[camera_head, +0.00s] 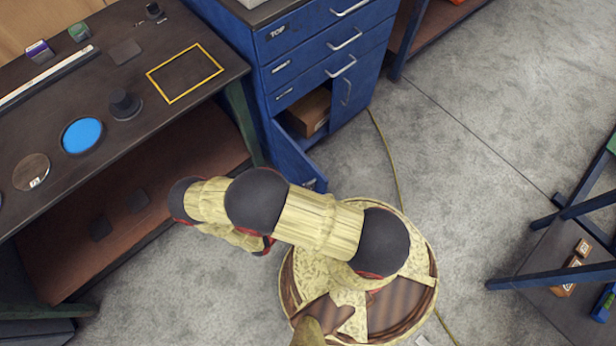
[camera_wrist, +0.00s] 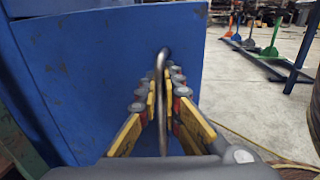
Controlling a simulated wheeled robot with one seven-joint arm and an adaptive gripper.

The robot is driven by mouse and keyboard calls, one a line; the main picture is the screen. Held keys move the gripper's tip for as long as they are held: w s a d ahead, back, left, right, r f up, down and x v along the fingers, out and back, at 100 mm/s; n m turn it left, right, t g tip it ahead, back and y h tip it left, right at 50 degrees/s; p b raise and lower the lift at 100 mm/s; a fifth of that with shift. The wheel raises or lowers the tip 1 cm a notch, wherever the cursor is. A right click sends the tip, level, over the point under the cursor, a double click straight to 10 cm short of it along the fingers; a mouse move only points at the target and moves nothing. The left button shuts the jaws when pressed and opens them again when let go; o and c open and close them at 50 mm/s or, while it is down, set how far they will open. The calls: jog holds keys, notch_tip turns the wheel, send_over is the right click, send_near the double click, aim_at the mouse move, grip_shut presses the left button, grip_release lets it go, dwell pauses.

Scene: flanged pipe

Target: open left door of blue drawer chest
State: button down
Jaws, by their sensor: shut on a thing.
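The blue drawer chest (camera_head: 322,60) stands at the top centre in the head view. Its left door (camera_head: 291,160) stands open, swung outward toward my arm, and a brown box (camera_head: 308,112) shows inside. The right door (camera_head: 350,90) is closed. In the wrist view the blue door panel (camera_wrist: 105,70) fills the left and middle. My gripper (camera_wrist: 165,88) is shut on the door's upright metal handle (camera_wrist: 161,72), with one yellow finger on each side of it. In the head view my arm hides the gripper.
A dark workbench (camera_head: 95,95) stands left of the chest, with a blue disc (camera_head: 82,135) and other items on top. A blue-legged shelf (camera_head: 570,270) is at the right. A cable (camera_head: 384,150) lies on the floor. Grey floor is clear right of the chest.

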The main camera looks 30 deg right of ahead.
jog(key=shift+s, duration=0.1)
jog(key=c, duration=2.3)
grip_release()
jog(key=shift+a, duration=0.1)
jog(key=v, duration=1.1)
jog(key=shift+s+a, duration=0.15)
jog(key=shift+a, duration=0.25)
